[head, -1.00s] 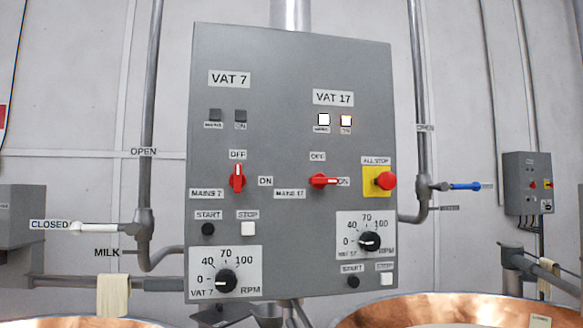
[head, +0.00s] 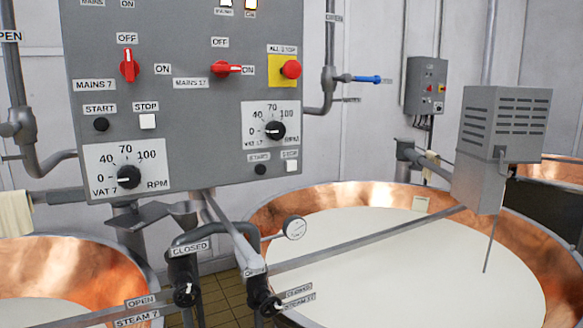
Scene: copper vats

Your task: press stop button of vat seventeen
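The grey control panel (head: 205,75) fills the upper left of the head view. The red mains 17 switch (head: 226,69) points right towards ON. A lit lamp (head: 251,4) shows at the top edge. Vat 7's white stop button (head: 148,121) is further left. My gripper is not in view.
A red all-stop button (head: 291,69) on yellow sits above the vat 17 dial. A copper vat (head: 535,262) of white liquid stands below right, another (head: 60,262) below left. Black-handled steam valves (head: 184,294) and a gauge (head: 294,228) stand in front, below the panel.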

